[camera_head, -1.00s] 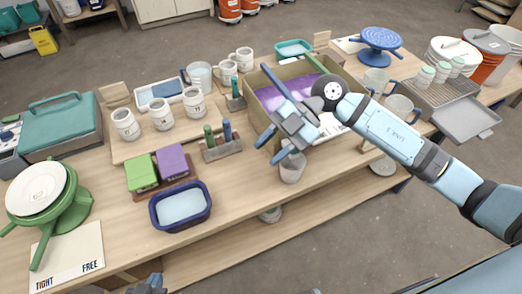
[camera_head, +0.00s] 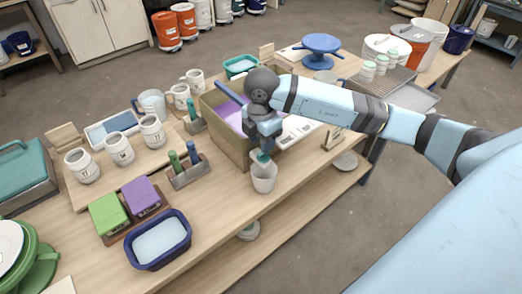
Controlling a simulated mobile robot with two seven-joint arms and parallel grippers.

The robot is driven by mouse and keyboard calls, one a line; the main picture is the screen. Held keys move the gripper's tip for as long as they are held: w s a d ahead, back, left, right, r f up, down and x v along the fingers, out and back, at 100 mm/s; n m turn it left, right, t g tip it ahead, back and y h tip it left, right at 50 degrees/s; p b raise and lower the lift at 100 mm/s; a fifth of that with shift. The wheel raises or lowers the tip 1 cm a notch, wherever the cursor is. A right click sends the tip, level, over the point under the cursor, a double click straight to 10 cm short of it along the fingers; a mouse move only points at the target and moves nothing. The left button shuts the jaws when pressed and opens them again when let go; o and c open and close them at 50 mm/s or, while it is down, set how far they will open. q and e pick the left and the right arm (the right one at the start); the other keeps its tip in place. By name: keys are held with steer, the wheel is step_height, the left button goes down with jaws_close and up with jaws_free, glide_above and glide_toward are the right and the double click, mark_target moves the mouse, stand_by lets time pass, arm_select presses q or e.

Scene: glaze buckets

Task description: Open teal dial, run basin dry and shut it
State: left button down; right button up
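A teal piece (camera_head: 262,157), which looks like the dial, shows just above a pale grey bucket (camera_head: 264,180) at the table's front edge. My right gripper (camera_head: 264,145) points down right at the teal piece; its fingers are partly hidden, so I cannot tell whether they grip it. Behind it stands a tan box-like basin (camera_head: 229,140) with purple (camera_head: 232,116) inside. My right forearm and wrist hide much of the basin. I cannot see any flow into the bucket. My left gripper is out of view.
A dark blue tub (camera_head: 143,265) of pale liquid, green (camera_head: 107,213) and purple (camera_head: 141,194) blocks, and a stand with green and blue pegs (camera_head: 190,177) are to the left. Numbered mugs (camera_head: 119,150) stand behind.

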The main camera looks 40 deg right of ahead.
steer(key=shift+f, duration=2.3)
steer(key=shift+c, duration=0.2)
jaws_close()
